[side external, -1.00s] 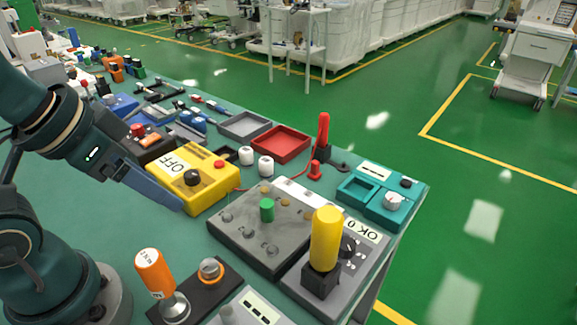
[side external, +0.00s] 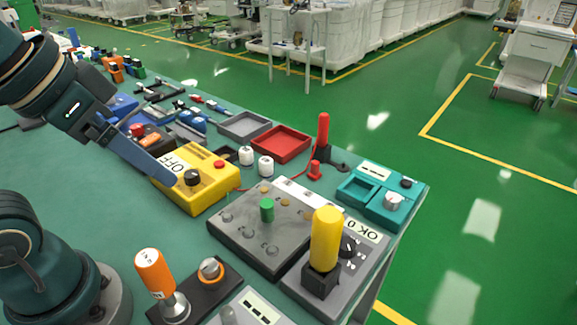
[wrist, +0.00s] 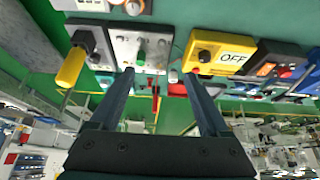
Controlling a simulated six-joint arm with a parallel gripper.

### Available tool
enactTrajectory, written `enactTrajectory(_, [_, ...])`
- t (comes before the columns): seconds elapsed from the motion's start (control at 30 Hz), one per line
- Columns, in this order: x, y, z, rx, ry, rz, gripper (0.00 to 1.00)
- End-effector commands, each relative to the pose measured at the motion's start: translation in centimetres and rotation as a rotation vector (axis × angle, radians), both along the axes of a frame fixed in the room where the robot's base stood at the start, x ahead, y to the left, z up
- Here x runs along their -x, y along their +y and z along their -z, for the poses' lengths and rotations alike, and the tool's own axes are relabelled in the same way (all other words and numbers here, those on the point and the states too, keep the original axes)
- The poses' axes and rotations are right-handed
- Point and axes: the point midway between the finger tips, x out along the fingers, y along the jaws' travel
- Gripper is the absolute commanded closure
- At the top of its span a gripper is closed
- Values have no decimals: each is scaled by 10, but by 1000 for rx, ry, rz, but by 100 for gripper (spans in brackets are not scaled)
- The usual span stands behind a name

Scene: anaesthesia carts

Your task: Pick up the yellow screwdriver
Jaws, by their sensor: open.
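The yellow screwdriver (side external: 326,238) stands handle up in a black holder (side external: 321,279) on a grey panel near the table's right front edge. It also shows in the wrist view (wrist: 71,67), at the upper left, left of both fingers. My gripper (side external: 172,182) is open in the side view, over the yellow OFF box and well left of the screwdriver. In the wrist view my gripper (wrist: 158,72) has its two fingers wide apart with nothing between them but the scene beyond.
The yellow OFF box (side external: 208,193) lies below my fingers. A grey panel with a green knob (side external: 267,210) stands between it and the screwdriver. An orange-handled tool (side external: 154,273) stands at the front. A red upright handle (side external: 323,133) and teal box (side external: 388,205) are behind the screwdriver.

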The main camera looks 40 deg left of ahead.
Motion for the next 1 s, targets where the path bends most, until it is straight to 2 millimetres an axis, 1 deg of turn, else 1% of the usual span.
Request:
enactTrajectory(0.03, [-1, 0, -10, 0, -5, 0, 20])
enactTrajectory(0.27, [-26, -19, -30, -13, 64, 127, 20])
enactTrajectory(0.37, [-39, -31, -39, -22, 97, 193, 20])
enactTrajectory(0.53, [-66, -62, -48, -43, 161, 330, 20])
enactTrajectory(0.63, [-82, -85, -49, -59, 200, 417, 20])
enactTrajectory(0.73, [-94, -109, -45, -77, 237, 500, 20])
enactTrajectory(0.8, [-100, -124, -41, -89, 259, 552, 20])
enactTrajectory(1.0, [-107, -154, -29, -112, 300, 647, 20])
